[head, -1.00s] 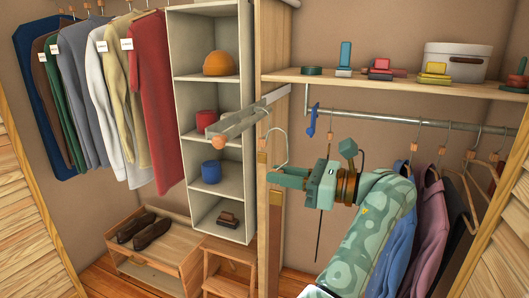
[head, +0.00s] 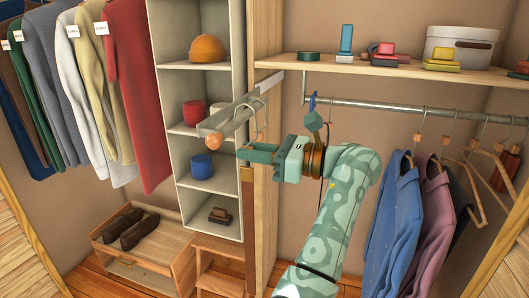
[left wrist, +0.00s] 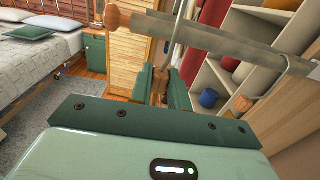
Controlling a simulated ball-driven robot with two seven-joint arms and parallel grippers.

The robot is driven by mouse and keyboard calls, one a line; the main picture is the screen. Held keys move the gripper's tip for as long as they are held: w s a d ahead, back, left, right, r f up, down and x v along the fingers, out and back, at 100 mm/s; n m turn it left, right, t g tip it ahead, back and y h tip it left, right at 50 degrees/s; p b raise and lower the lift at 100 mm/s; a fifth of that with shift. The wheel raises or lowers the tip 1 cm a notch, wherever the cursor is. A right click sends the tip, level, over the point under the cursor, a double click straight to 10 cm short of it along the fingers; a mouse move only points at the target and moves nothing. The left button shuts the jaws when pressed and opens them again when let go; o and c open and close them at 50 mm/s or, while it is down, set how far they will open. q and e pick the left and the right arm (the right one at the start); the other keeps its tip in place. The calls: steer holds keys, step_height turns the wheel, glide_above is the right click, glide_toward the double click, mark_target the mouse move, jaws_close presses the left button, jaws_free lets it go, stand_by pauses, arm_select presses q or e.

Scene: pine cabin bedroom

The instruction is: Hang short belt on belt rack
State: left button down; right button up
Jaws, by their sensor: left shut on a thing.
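The belt rack (head: 230,118) is a grey bar sticking out from the wooden divider, with a round wooden knob at its front end. It crosses the top of the left wrist view (left wrist: 220,40). My left gripper (head: 243,152) is shut just below and right of the bar. It holds the short belt (head: 247,215), a dark brown strap hanging down along the divider. Brown strap shows between the jaws in the left wrist view (left wrist: 158,84). A thin wire hook (head: 264,118) rises from the grip to bar height; I cannot tell whether it touches the bar. My right gripper is out of view.
The wooden divider (head: 265,215) stands close beside the gripper. Cubbies (head: 193,225) with a cap and cups are behind the rack. A clothes rail (head: 385,105) with jackets is at right, beneath a shelf (head: 380,73).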

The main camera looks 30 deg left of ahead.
arm_select(q)
steer(key=shift+x, duration=0.8)
steer(key=shift+s+a+p, duration=0.15)
steer(key=shift+a+p, duration=0.15)
steer(key=shift+a, duration=0.35)
steer(key=shift+s+a+f+b, duration=0.15)
steer(key=shift+f+b, duration=0.25)
steer(key=shift+f, duration=0.45)
steer(key=shift+w+a+f+b, duration=0.15)
steer(key=shift+f+b, duration=0.2)
steer(key=shift+f, duration=0.45)
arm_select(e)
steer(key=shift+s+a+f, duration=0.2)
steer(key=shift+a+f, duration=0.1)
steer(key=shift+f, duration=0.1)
arm_select(q)
steer(key=shift+s, duration=0.1)
steer(key=c, duration=1.3)
jaws_free()
steer(key=shift+o, duration=0.2)
